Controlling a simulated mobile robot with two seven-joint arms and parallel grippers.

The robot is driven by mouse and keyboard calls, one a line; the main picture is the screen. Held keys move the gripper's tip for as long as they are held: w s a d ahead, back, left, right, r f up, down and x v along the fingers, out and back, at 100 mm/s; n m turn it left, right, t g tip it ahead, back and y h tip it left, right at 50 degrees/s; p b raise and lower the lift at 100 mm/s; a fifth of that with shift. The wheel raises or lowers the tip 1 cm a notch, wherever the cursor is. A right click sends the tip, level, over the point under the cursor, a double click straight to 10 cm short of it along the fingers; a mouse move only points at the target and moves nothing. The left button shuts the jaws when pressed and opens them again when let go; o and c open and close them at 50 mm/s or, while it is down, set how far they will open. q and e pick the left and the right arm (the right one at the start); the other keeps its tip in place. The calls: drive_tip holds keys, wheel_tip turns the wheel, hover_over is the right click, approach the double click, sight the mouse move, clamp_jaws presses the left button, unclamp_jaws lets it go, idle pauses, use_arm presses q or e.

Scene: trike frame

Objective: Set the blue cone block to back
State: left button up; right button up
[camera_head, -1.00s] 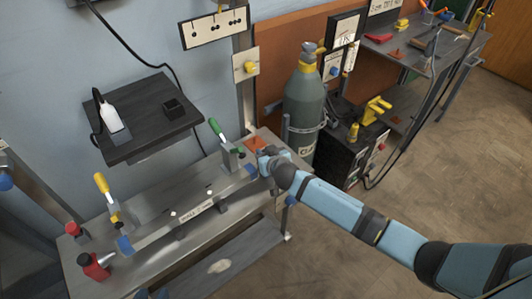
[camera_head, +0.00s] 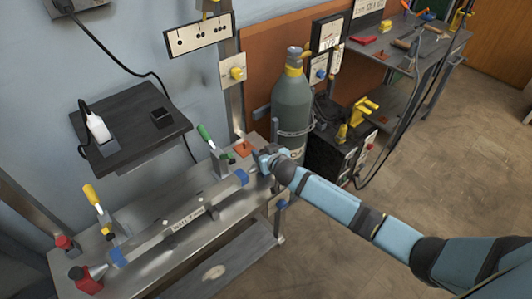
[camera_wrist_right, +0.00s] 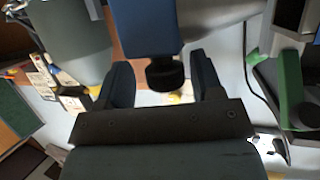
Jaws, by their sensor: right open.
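In the head view, a blue block (camera_head: 241,177) sits at the right end of the long grey fixture bar, just left of my right gripper (camera_head: 262,159). A blue piece (camera_wrist_right: 147,25) with a dark round stub below it fills the top middle of the right wrist view. My right gripper's two dark fingers (camera_wrist_right: 164,84) stand apart there, with the stub between their tips. I cannot tell whether they touch it or whether this piece is the cone block. A second blue block (camera_head: 117,257) sits at the bar's left end. My left gripper is out of view.
The steel bench (camera_head: 222,232) carries a green-handled clamp (camera_head: 206,137), a yellow-handled clamp (camera_head: 92,195) and red pieces (camera_head: 87,279) at left. A gas cylinder (camera_head: 293,103) stands behind my right arm. A dark shelf (camera_head: 128,140) hangs above the bench.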

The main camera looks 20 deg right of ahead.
use_arm(q)
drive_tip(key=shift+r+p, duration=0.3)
drive_tip(key=shift+p, duration=0.65)
use_arm(e)
drive_tip(key=v, duration=1.3)
drive_tip(key=shift+s, duration=0.4)
drive_tip(key=shift+r, duration=0.15)
drive_tip(key=s+a+f+n+g+y, duration=0.1)
drive_tip(key=s+a+f, duration=0.2)
drive_tip(key=s, duration=0.8)
drive_tip(key=s+a+f+n+g+y, duration=0.1)
drive_tip(key=s+a+f+g, duration=0.15)
drive_tip(key=s, duration=0.85)
use_arm(q)
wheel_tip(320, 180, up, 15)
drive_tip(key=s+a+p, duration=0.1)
drive_tip(key=p, duration=1.8)
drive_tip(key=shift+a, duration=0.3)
use_arm(e)
wheel_tip(320, 180, up, 16)
drive_tip(key=s+t, duration=0.1)
drive_tip(key=shift+d+f, duration=0.15)
drive_tip(key=shift+d, duration=0.3)
